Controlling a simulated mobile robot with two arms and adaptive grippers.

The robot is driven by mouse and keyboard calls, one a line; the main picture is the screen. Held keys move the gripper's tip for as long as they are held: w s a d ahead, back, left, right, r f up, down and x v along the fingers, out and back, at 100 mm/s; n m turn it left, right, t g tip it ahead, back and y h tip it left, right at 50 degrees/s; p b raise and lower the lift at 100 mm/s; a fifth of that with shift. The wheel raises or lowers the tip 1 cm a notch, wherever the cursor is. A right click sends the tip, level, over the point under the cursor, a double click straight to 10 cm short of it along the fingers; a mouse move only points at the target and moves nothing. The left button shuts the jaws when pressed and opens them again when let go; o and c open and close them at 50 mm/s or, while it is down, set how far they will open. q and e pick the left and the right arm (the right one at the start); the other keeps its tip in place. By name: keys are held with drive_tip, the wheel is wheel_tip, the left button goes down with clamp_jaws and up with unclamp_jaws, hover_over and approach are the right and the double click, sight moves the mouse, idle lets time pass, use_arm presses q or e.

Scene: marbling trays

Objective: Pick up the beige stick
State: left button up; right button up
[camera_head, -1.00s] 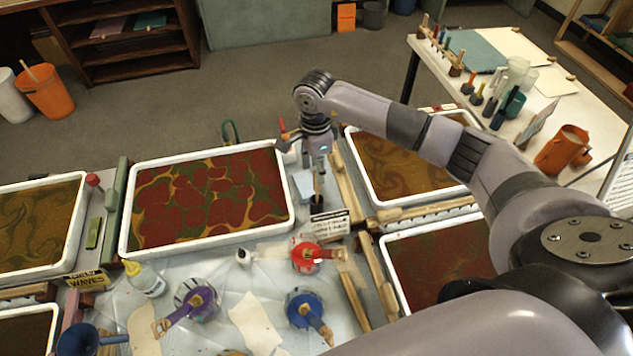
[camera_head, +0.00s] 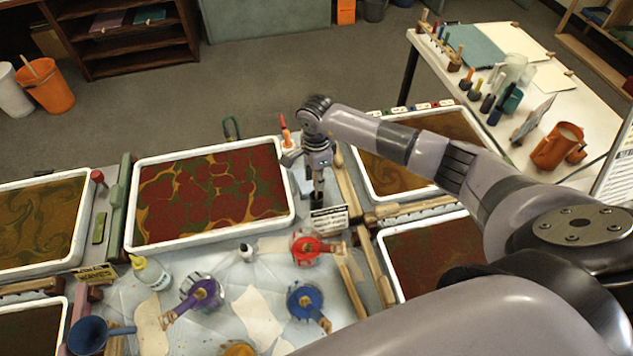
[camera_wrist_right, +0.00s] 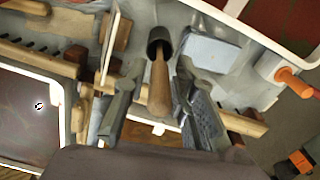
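A tan-beige wooden stick (camera_wrist_right: 159,85) stands in a small dark cup (camera_wrist_right: 161,40) in the right wrist view. In the head view the dark cup (camera_head: 317,199) sits right of the large red marbled tray (camera_head: 131,205), and my gripper mostly hides the stick. My right gripper (camera_wrist_right: 153,68) is open, with one finger on each side of the stick. Gaps show between the stick and both fingers. In the head view the right gripper (camera_head: 317,180) points down just above the cup. My left gripper is not in view.
A printed card (camera_head: 329,219) stands just in front of the cup. Wooden rails (camera_head: 349,190) lie close on the right, beside another marbled tray (camera_head: 384,245). A red jar (camera_head: 304,248) and a blue jar (camera_head: 304,301) stand nearer. An orange-handled tool (camera_head: 285,132) is behind the gripper.

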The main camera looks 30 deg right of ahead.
drive_tip(key=c, duration=0.5)
drive_tip(key=shift+r, duration=0.1)
